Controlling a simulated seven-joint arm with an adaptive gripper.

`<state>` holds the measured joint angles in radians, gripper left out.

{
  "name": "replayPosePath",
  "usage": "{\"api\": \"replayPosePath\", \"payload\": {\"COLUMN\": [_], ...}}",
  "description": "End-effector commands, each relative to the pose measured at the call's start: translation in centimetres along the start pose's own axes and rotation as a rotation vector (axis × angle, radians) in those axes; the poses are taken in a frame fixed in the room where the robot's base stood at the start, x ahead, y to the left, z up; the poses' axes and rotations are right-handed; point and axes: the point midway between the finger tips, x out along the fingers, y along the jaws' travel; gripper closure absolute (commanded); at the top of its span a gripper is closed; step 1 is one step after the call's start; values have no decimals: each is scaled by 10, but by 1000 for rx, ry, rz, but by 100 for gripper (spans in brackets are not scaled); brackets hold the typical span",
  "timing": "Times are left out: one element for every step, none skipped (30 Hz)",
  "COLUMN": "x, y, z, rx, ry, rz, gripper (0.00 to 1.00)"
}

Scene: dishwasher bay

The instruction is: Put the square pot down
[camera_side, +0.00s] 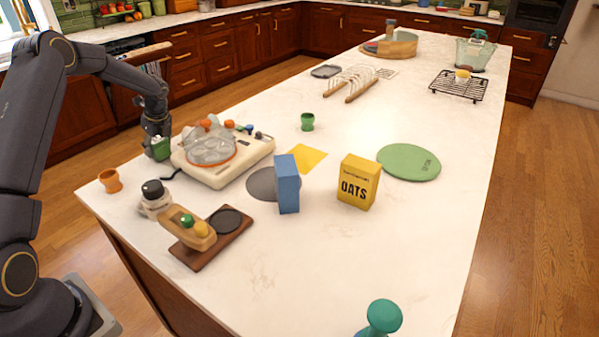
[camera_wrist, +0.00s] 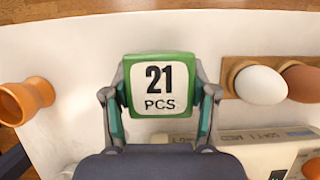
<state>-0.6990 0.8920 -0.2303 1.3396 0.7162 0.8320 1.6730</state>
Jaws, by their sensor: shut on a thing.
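The square pot is green, with a white face reading "21 PCS" in the wrist view (camera_wrist: 160,85). My gripper (camera_wrist: 160,105) is shut on it, one finger on each side. In the side view, my gripper (camera_side: 158,138) holds the green pot (camera_side: 161,149) low over the far left part of the white counter. It is between the orange cup and the white appliance. I cannot tell whether its underside touches the counter.
An orange cup (camera_side: 110,180) stands near the counter's left edge. A white appliance (camera_side: 222,165) with a clear dome is just right of the pot. The wrist view shows a wooden egg holder (camera_wrist: 229,78) close by. Clear counter lies right of the oats box (camera_side: 357,182).

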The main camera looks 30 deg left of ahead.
Motion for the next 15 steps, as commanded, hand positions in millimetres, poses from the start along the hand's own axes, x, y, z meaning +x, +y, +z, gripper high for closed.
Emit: {"api": "replayPosePath", "payload": {"x": [-1,-1,-1,-1,0,1,2,2,2,2,2,2,2,2,2], "y": [0,0,0,0,0,0,0,0,0,0,0,0,0,0,0], "z": [1,1,1,0,0,0,-1,-1,-1,-1,-1,-1,-1,-1,-1], "rx": [0,-1,0,0,0,0,0,0,0,0,0,0,0,0,0], "ry": [-1,-1,-1,-1,-1,-1,-1,-1,0,0,0,0,0,0,0], "rz": [-1,-1,-1,-1,-1,-1,0,0,0,0,0,0,0,0,0], "gripper": [83,83,83,83,83,83,83,83,38,35,32,28,25,22,17]}}
